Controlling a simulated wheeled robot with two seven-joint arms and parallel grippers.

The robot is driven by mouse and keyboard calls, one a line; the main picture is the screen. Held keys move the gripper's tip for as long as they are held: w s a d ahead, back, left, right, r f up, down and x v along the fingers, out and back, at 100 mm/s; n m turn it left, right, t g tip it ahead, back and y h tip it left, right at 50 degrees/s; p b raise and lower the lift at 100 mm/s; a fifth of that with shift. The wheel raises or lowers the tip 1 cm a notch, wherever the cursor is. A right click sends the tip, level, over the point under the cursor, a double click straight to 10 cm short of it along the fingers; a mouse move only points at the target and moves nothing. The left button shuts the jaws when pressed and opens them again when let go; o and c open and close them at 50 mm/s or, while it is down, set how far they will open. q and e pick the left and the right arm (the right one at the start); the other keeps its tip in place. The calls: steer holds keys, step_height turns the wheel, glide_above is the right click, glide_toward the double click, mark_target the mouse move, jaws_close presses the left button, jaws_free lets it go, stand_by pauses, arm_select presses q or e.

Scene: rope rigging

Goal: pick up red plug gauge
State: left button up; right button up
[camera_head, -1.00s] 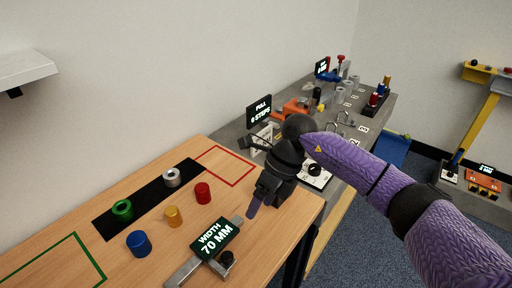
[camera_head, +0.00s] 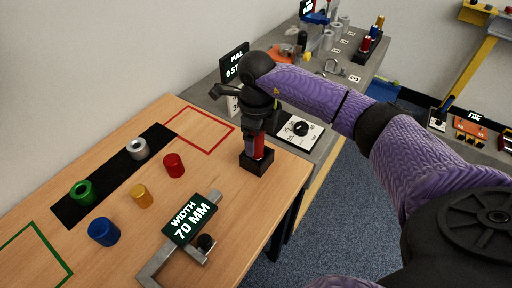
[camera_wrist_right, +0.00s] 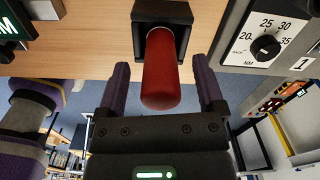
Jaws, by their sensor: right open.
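A red plug gauge (camera_wrist_right: 162,80) stands in a black square holder (camera_wrist_right: 164,18) at the table's right edge. In the head view the holder (camera_head: 257,162) shows with the red gauge (camera_head: 258,147) rising from it, partly hidden by my right gripper (camera_head: 262,130). In the right wrist view my right gripper (camera_wrist_right: 164,85) is open, with one purple finger on each side of the red gauge and visible gaps between. My left gripper is not in view.
A red cylinder (camera_head: 173,165), a yellow cylinder (camera_head: 142,196) and a blue cylinder (camera_head: 104,231) stand on the wooden table. A width gauge display (camera_head: 191,218) is in front. A dial panel (camera_head: 300,130) is close right.

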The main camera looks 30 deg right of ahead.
steer(key=shift+f, duration=0.1)
jaws_close()
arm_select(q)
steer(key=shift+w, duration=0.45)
arm_select(e)
step_height(320, 180, up, 10)
steer(key=p, duration=0.3)
steer(key=shift+f, duration=0.2)
steer(key=shift+r, duration=0.3)
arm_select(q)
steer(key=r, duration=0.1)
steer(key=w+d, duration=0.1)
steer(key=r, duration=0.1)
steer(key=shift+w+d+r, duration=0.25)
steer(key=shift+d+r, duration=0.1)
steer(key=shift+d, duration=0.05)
